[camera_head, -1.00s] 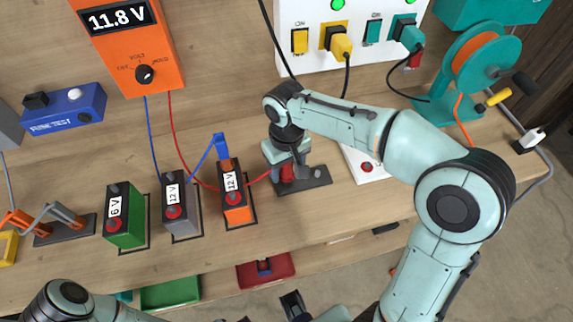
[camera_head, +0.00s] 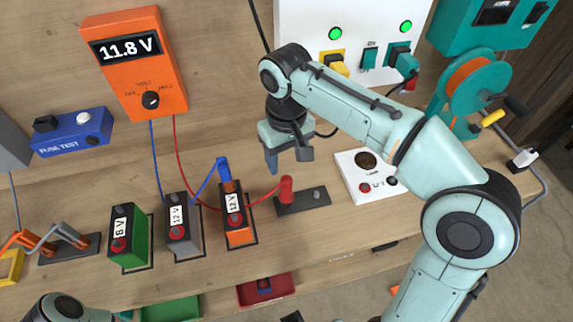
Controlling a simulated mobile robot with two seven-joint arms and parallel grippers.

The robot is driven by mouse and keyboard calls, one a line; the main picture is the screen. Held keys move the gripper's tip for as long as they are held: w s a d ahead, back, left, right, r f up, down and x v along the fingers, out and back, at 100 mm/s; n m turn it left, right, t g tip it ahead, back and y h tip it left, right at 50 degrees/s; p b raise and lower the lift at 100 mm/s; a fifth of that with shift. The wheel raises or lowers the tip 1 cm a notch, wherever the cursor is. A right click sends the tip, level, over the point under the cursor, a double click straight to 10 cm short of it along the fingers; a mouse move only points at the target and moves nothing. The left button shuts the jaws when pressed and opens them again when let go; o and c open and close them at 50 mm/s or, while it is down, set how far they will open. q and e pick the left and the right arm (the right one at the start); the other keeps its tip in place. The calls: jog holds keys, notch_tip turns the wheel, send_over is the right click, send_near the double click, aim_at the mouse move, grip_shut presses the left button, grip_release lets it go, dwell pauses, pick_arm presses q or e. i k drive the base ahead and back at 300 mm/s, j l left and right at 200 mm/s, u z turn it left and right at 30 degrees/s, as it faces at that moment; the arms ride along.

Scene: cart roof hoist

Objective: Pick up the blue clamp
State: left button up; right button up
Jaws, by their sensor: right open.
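The blue clamp (camera_head: 223,170) stands upright on the orange 12 V battery (camera_head: 236,218), at its back end, with a blue wire running to it. My right gripper (camera_head: 288,160) is open and empty above the bench, to the right of the blue clamp and apart from it. The red clamp (camera_head: 286,186) stands on a dark holder plate (camera_head: 308,201), just below my right gripper in the picture. My left arm shows only at the bottom left edge; its gripper is not in view.
A grey 12 V battery (camera_head: 181,228) and a green 6 V battery (camera_head: 127,237) stand left of the orange one. The orange voltmeter (camera_head: 140,80) reads 11.8 V. Loose red and blue wires cross the bench. A white socket pad (camera_head: 352,180) lies at the right.

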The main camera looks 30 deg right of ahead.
aim_at(228, 185)
jog(key=k, duration=1)
